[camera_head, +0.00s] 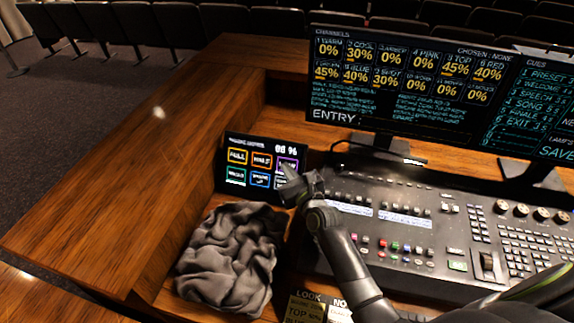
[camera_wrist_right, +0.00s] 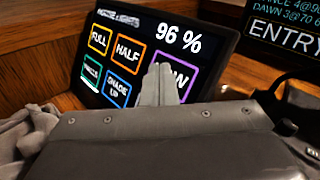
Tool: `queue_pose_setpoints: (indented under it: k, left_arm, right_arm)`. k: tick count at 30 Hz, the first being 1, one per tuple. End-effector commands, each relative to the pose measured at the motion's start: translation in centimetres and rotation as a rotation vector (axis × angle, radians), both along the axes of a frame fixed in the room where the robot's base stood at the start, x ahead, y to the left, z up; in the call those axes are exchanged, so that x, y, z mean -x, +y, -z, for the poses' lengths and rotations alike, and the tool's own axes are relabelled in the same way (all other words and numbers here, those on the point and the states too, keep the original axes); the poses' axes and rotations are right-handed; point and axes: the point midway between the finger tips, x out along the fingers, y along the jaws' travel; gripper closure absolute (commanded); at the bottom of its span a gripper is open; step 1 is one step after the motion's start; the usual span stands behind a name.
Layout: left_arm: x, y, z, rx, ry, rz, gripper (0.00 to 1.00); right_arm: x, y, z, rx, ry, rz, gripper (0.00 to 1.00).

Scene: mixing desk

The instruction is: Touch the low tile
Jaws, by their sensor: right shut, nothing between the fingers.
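The low tile (camera_head: 287,166) is a purple-outlined square at the top right of a small dark touch panel (camera_head: 246,141). In the right wrist view the low tile (camera_wrist_right: 178,76) is partly covered, with only the last letters of its label showing. My right gripper (camera_head: 291,177) is shut and empty, its tips in front of the panel's right side. In the right wrist view the right gripper's fingertips (camera_wrist_right: 157,72) overlap the tile's left part. I cannot tell whether they touch the glass. My left gripper is not in view.
The panel also has a yellow full tile (camera_wrist_right: 99,39), an orange half tile (camera_wrist_right: 127,54) and a lower row; its readout shows 96 %. A crumpled grey cloth (camera_head: 228,258) lies below. The mixing desk (camera_head: 430,225) and a large monitor (camera_head: 420,85) are to the right.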

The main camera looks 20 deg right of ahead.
Motion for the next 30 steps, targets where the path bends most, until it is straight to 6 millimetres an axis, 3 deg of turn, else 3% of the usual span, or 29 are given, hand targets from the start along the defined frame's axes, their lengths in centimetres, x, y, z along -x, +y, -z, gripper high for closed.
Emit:
queue_pose_setpoints:
  k: [30]
  left_arm:
    - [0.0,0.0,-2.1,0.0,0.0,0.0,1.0]
  right_arm:
    - [2.0,1.4,-1.5,-0.002,0.001,0.0,1.0]
